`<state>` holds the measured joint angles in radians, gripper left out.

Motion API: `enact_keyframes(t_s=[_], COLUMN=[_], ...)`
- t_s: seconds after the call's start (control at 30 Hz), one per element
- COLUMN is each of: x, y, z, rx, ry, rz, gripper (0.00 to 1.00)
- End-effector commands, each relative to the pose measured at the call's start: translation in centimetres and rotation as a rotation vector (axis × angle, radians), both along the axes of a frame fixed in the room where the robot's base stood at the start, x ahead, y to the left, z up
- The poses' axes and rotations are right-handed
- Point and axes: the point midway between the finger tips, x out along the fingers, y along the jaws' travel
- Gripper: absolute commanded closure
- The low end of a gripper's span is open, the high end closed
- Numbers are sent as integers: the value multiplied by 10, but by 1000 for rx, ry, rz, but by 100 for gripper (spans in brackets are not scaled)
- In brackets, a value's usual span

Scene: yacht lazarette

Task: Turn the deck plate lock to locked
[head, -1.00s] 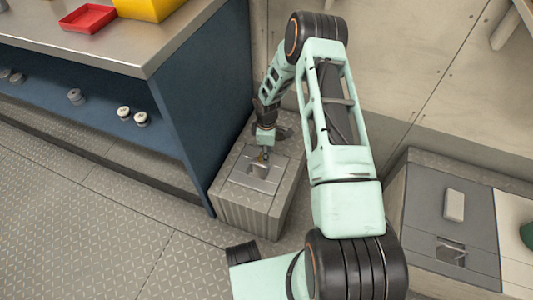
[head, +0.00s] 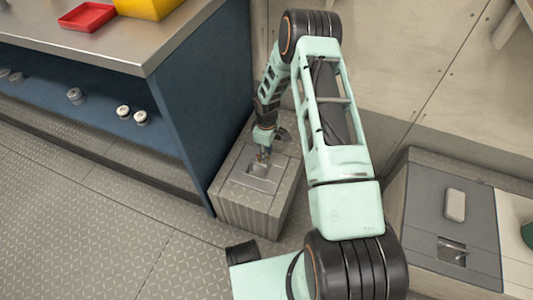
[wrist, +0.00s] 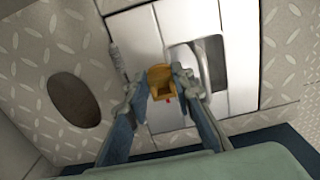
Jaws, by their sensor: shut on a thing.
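The deck plate (wrist: 142,30) is a pale panel set in the top of a grey ribbed box; in the head view the plate (head: 262,183) lies under my gripper. A yellow-orange lock knob (wrist: 160,79) stands on the plate in the wrist view, with a small red mark near its lower edge. My gripper (wrist: 160,85) is shut on this knob, one finger on each side. It also shows in the head view (head: 263,156), pointing down at the plate. A recessed slot (wrist: 184,62) lies right of the knob. The fingers hide the knob in the head view.
A dark round hole (wrist: 74,97) is in the tread plate left of the panel. A blue cabinet with a steel worktop (head: 160,42) stands close to the left of the box. A grey locker (head: 425,215) is at the right. The tread floor (head: 110,240) in front is clear.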

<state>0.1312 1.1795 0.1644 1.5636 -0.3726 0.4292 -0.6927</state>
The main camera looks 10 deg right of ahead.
Motion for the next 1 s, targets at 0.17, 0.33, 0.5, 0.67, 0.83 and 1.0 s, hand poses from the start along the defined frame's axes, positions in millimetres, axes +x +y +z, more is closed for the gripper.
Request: enact_keyframes(t_s=[0.17, 0.33, 0.5, 0.67, 0.83, 1.0], x=[0, 0, 0, 1, 3, 5], y=[0, 0, 0, 0, -2, -2], z=[0, 0, 0, 0, 1, 1], rx=[1, 0, 0, 1, 2, 3], ry=[-1, 0, 0, 0, 1, 1], rz=[-2, -1, 6, 79, 264, 484], gripper=[66, 60, 60, 60, 60, 60])
